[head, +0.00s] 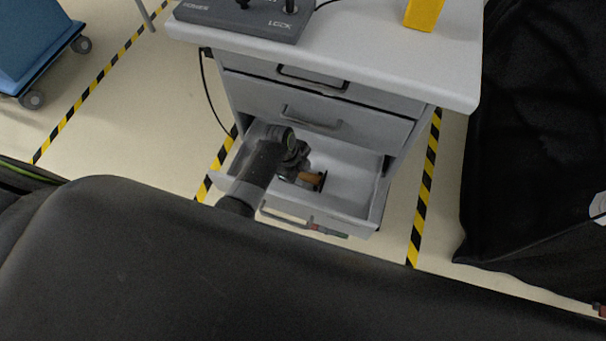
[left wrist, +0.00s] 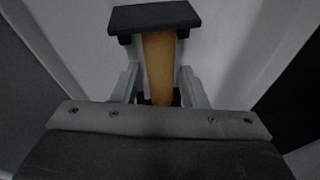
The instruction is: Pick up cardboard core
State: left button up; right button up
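The cardboard core (head: 311,178) is a brown tube lying low in the open bottom drawer (head: 352,190) of the grey cart. In the left wrist view the core (left wrist: 159,65) runs lengthwise between my fingers, with a black end piece (left wrist: 153,18) at its far end and another dark piece near my palm. My left gripper (head: 298,163) reaches down into the drawer at the core. In the left wrist view my left gripper (left wrist: 160,88) is open, one finger each side of the core, with narrow gaps visible.
The cart top (head: 400,55) overhangs the drawers and carries a dark control box (head: 245,15) and a yellow object (head: 424,12). Two closed drawers sit above the open one. Black-covered bulk (head: 535,150) stands at the right. A blue wheeled cart (head: 35,40) is at the upper left.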

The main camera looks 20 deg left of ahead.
pick_arm(q)
jog(key=c, duration=0.7)
jog(key=shift+c, duration=0.2)
pick_arm(e)
jog(key=shift+s, duration=0.45)
